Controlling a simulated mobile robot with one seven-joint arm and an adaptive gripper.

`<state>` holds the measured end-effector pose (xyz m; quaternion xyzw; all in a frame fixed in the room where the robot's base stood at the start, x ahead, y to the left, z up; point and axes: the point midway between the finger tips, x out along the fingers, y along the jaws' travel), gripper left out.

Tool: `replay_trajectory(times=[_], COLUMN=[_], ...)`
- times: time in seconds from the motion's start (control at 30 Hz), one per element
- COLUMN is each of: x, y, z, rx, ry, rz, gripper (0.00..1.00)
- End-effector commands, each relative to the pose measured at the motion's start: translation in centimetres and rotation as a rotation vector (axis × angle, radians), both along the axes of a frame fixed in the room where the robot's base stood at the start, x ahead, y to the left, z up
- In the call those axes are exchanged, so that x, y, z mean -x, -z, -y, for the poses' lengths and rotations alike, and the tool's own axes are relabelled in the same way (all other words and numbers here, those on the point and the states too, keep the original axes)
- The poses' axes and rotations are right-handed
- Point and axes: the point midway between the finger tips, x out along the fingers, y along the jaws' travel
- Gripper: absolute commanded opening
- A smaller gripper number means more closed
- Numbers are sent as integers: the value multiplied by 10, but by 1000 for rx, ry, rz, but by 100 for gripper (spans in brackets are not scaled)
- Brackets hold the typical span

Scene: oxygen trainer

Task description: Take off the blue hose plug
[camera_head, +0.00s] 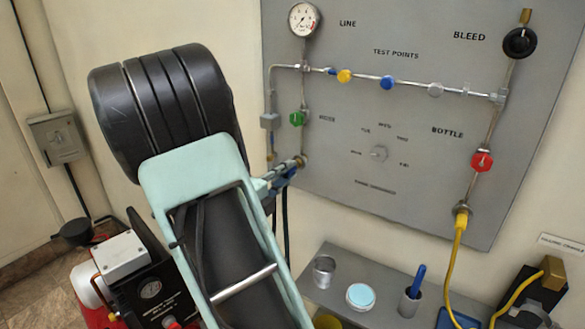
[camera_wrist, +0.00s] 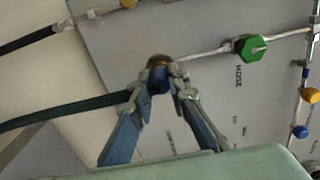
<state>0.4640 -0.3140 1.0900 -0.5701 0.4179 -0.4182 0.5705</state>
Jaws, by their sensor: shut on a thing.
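The blue hose plug (camera_wrist: 159,80) shows in the wrist view between my fingers, just below a brass fitting (camera_wrist: 158,61) at the end of a metal pipe. My gripper (camera_wrist: 162,93) is shut on the plug, with one finger on each side. The plug looks in line with the fitting and close against it; I cannot tell whether it is still joined. In the head view my gripper (camera_head: 285,171) is at the panel's lower left, by the brass fitting (camera_head: 303,160). There the plug cannot be told apart from my blue fingers.
The grey panel (camera_head: 350,140) carries a green valve (camera_head: 296,118) above the fitting, a gauge (camera_head: 303,19) and a red valve (camera_head: 482,160). A dark hose (camera_wrist: 65,112) passes behind my left finger. A shelf (camera_head: 336,288) with small containers stands below the panel.

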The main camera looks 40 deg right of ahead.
Motion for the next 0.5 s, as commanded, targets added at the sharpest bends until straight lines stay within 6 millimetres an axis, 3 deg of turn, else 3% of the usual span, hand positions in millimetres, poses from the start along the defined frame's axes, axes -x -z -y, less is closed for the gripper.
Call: replay_trajectory(times=[0.5], x=[6], y=[-1], z=[-21], rx=[0], ry=[-1], rz=[-2], gripper=[0])
